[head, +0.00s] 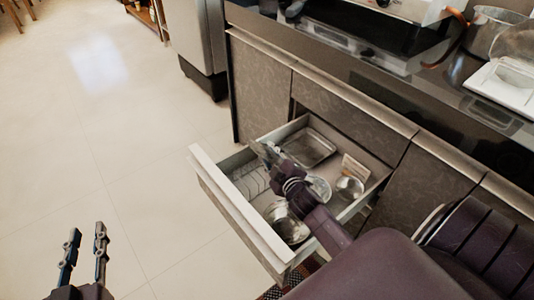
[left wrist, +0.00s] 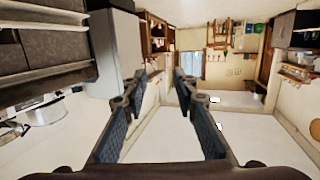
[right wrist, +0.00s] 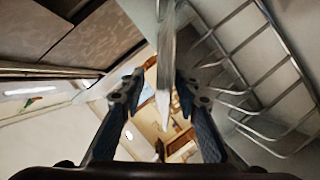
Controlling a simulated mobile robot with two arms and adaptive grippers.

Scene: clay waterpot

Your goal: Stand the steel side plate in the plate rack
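The steel side plate (right wrist: 165,60) shows edge-on as a thin upright strip in the right wrist view, between the fingers of my right gripper (right wrist: 160,90). Those fingers are apart, with a visible gap on the plate's left side. The wire plate rack (right wrist: 262,75) is just right of the plate there. In the head view, my right gripper (head: 268,153) is over the open drawer, above the rack (head: 249,180); the plate is mostly hidden. I cannot tell whether its lower edge sits in a slot. My left gripper (head: 85,245) is open and empty over the floor.
The open drawer (head: 232,210) also holds a steel tray (head: 310,148), a steel bowl (head: 284,224), a cup (head: 349,187) and a small upright box (head: 355,166). The floor at left is clear.

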